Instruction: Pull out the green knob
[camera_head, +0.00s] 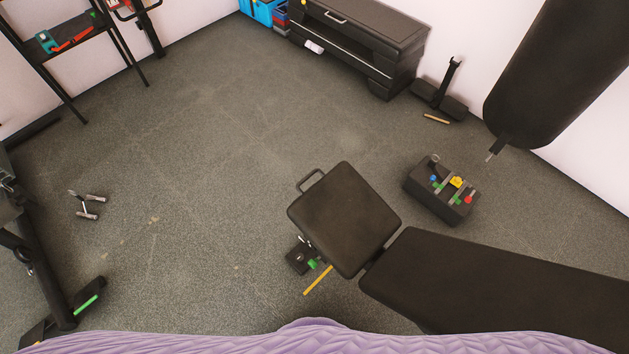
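A small green knob (313,264) shows beside the black seat pad of the bench (345,218), at the pad's lower left. It sits against a small dark block (298,258) near the floor, and a thin yellow stick (318,281) lies just below it. How the knob is attached is too small to tell. Neither of my grippers is in view.
The bench's long back pad (500,290) fills the lower right. A black box with coloured pieces (430,206) stands behind it, below a hanging punching bag (560,70). A small dumbbell-like item (87,205) lies at left. The middle floor is clear.

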